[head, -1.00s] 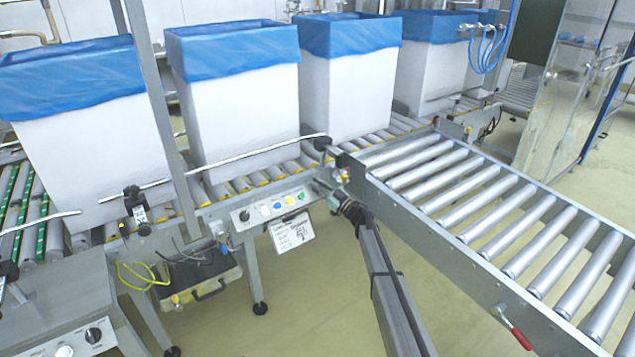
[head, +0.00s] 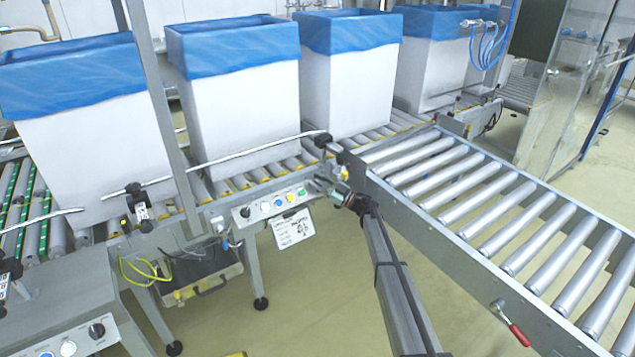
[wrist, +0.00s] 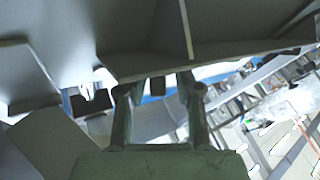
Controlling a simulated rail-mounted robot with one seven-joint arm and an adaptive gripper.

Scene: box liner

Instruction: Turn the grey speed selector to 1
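A control panel (head: 272,206) is fixed to the conveyor frame in the head view. A second panel at the lower left has another black knob (head: 96,330). I cannot make out a grey selector or its marks. My gripper (head: 319,183) is just right of the first panel's right end, by the conveyor corner. In the wrist view, its two fingers (wrist: 157,92) are apart. A small dark block (wrist: 157,85) shows between them; I cannot tell whether it is touched.
White boxes with blue liners (head: 233,100) stand on the roller conveyor behind the panel. A second roller conveyor (head: 480,210) lies to the right of my arm. A printed sign (head: 292,228) hangs below the panel. Grey metal plates crowd the top of the wrist view (wrist: 230,25).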

